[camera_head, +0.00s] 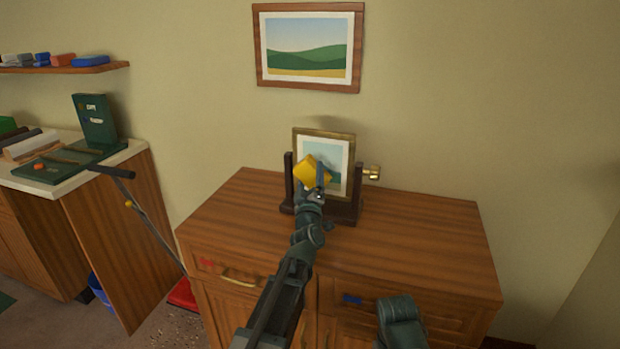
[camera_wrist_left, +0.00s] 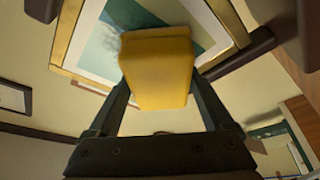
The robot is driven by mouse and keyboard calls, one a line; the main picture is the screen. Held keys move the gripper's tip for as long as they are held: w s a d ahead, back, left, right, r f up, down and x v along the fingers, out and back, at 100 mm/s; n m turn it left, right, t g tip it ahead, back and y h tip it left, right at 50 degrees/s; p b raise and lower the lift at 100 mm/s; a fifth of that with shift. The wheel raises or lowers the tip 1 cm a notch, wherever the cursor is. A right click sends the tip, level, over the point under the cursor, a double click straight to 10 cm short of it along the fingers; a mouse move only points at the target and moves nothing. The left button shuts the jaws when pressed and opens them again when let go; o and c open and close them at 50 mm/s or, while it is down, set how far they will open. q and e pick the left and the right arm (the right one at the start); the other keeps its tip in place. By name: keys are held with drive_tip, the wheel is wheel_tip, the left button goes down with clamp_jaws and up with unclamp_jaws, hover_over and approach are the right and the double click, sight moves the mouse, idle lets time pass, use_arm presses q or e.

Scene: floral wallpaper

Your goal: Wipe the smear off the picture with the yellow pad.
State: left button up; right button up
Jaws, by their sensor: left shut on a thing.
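The small picture (camera_head: 341,160) has a gold frame and a white mat, and it sits in a dark stand (camera_head: 346,211) on the wooden cabinet. My left gripper (camera_head: 318,180) is in front of it, shut on the yellow pad (camera_head: 309,168). The pad covers the lower left part of the picture. In the left wrist view the pad (camera_wrist_left: 157,65) is between the fingers, in front of the picture (camera_wrist_left: 92,50). I cannot tell whether it touches the surface. My right gripper is not in view.
A brass knob (camera_head: 372,172) sticks out at the stand's right side. The cabinet top (camera_head: 430,225) is bare on both sides of the stand. A larger landscape picture (camera_head: 307,47) hangs above. A counter with green items (camera_head: 60,165) stands at the left.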

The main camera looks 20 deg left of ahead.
sight(338, 170)
use_arm(q)
drive_tip(key=shift+w, duration=0.7)
drive_tip(key=shift+d, duration=0.2)
drive_tip(key=shift+s+d, duration=0.15)
drive_tip(key=shift+d, duration=0.75)
drive_tip(key=shift+s+d, duration=0.1)
drive_tip(key=shift+d, duration=0.75)
drive_tip(key=shift+d, duration=0.15)
drive_tip(key=shift+d, duration=1.85)
drive_tip(key=shift+w, duration=0.1)
drive_tip(key=shift+w+a, duration=0.15)
drive_tip(key=shift+a, duration=1.8)
drive_tip(key=shift+w+a, duration=0.1)
drive_tip(key=shift+a, duration=1.85)
drive_tip(key=shift+r, duration=0.1)
